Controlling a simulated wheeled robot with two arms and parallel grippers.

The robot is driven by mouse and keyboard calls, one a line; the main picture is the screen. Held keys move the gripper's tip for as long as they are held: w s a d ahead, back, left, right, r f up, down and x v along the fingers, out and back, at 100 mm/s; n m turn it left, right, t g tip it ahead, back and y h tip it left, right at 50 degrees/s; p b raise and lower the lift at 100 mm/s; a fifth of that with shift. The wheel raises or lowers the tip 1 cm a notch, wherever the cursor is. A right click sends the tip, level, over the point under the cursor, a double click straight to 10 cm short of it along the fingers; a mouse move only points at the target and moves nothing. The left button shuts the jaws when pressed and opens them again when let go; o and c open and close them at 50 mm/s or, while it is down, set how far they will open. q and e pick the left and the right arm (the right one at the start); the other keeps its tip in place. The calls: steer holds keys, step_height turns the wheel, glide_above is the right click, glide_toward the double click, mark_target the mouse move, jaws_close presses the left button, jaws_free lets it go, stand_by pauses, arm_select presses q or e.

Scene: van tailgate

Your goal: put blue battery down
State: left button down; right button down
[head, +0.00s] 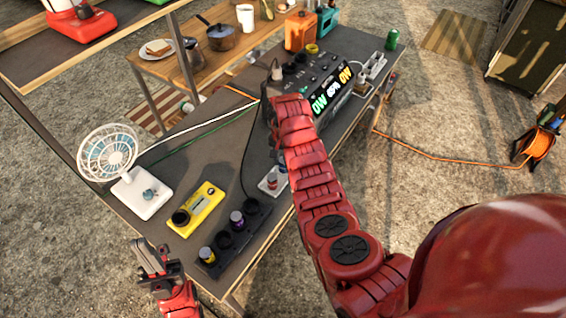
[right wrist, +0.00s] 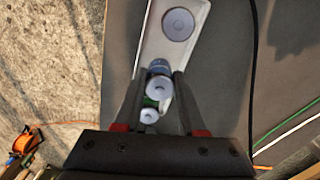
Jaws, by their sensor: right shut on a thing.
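My right gripper (right wrist: 160,100) is shut on the blue battery (right wrist: 159,67), whose round grey top faces the wrist camera. In the head view the white tray (head: 264,188) shows beside my right forearm, which hides the right gripper and the battery. My left gripper (head: 162,262) is empty and looks open, near the table's front left edge.
A black holder (head: 231,258) with yellow- and purple-topped items and a yellow device (head: 196,210) lie left of the tray. A white fan (head: 108,155) stands at the table's left. A black power station (head: 333,85) stands behind. Cables cross the table.

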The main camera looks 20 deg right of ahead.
steer(key=shift+f, duration=0.8)
steer(key=shift+f, duration=0.2)
steer(key=shift+c, duration=2.4)
jaws_free()
